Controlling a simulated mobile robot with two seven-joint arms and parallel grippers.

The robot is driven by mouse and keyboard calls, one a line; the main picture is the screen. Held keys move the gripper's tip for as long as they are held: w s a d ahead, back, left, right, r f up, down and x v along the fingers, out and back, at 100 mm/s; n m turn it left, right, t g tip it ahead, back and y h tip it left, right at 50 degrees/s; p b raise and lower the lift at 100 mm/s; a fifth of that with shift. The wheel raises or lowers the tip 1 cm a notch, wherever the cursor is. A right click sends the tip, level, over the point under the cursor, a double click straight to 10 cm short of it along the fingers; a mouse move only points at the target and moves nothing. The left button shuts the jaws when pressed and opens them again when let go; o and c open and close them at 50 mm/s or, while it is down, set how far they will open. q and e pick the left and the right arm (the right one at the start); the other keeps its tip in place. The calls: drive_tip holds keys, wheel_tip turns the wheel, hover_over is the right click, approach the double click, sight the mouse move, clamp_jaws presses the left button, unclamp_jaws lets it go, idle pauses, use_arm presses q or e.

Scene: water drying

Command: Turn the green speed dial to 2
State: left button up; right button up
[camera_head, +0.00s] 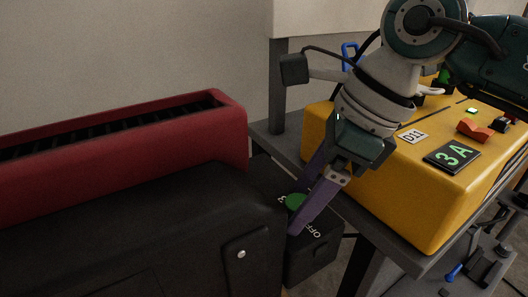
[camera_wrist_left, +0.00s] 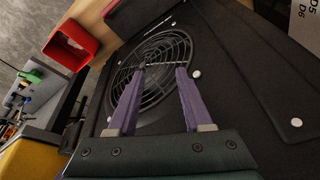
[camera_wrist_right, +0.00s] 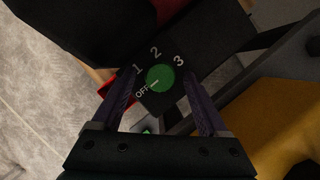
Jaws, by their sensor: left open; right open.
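The green speed dial (camera_head: 295,201) sits on a black control box (camera_head: 318,258) beside the black machine. In the right wrist view the dial (camera_wrist_right: 160,78) is round, with white marks OFF, 1, 2 and 3 around it. Its pale pointer line points toward OFF. My right gripper (camera_head: 299,204) is open, its purple fingers reaching down on either side of the dial; I cannot tell whether they touch it. My left gripper (camera_wrist_left: 161,70) is open and empty in front of a round fan grille (camera_wrist_left: 155,65). It is not in the head view.
A black machine (camera_head: 130,240) with a red slatted top part (camera_head: 225,115) fills the left. A yellow box (camera_head: 430,215) marked 3A stands on a grey table (camera_head: 360,225) at right, close to my right gripper. A red bin (camera_wrist_left: 72,45) shows in the left wrist view.

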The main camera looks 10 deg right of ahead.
drive_tip(key=shift+c, duration=0.4)
clamp_jaws()
